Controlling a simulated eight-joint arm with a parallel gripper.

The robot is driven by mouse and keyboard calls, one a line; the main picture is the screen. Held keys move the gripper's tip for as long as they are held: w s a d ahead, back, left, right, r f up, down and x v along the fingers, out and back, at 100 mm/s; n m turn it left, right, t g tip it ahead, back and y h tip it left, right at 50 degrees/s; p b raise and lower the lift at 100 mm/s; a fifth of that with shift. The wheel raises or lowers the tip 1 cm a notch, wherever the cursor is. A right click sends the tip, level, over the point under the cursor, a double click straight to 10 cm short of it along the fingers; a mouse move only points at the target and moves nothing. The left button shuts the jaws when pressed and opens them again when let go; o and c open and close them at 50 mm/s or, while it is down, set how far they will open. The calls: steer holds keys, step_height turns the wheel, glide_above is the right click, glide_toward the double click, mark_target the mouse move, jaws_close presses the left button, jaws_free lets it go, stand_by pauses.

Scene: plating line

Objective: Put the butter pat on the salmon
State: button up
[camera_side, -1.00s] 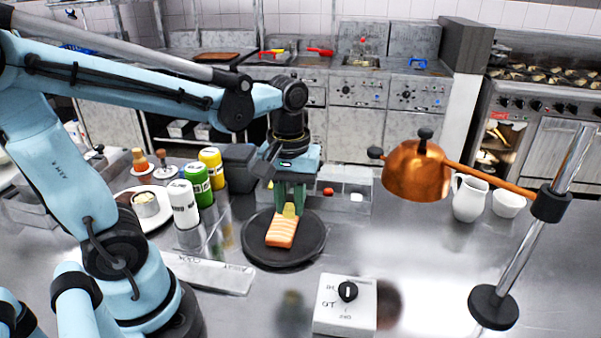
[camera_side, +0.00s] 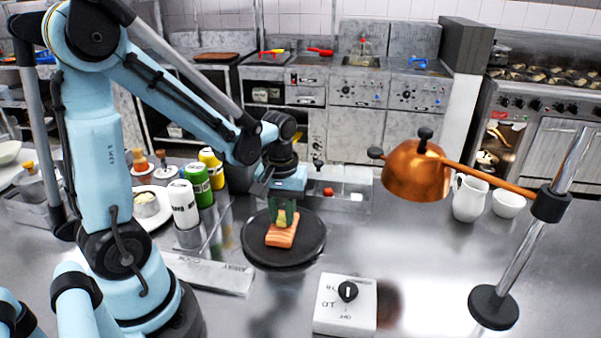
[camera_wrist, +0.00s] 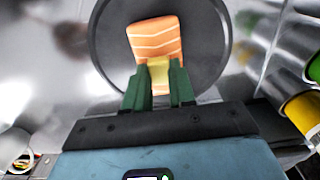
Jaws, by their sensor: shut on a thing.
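The salmon (camera_side: 281,238) is an orange fillet with pale stripes, lying on a dark round plate (camera_side: 313,246). It also shows in the wrist view (camera_wrist: 155,40), on the same plate (camera_wrist: 205,40). My gripper (camera_side: 282,218) is over the far end of the salmon, fingers pointing down. Its green fingers are shut on the yellow butter pat (camera_side: 281,217), which also shows between the fingertips in the wrist view (camera_wrist: 158,74). The butter pat is at the salmon's far end; I cannot tell whether it touches the salmon. The fingers hide part of it.
Left of the plate stand white, green and yellow bottles (camera_side: 196,186) and a white plate with a small cup (camera_side: 146,204). A bin tray (camera_side: 345,187) lies behind. A white dial box (camera_side: 345,305) is in front. A copper lamp (camera_side: 415,172) hangs at the right.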

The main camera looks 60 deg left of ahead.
mark_target(283, 218)
steer(key=shift+f, duration=0.15)
steer(key=o, duration=0.8)
steer(key=shift+c, duration=0.2)
step_height(283, 218, up, 12)
steer(key=s+d+f+m+t, duration=0.1)
steer(key=d+f+m+t, duration=0.1)
steer(key=d+m+t, duration=0.5)
steer(key=shift+d+m, duration=0.2)
steer(key=shift+m, duration=0.8)
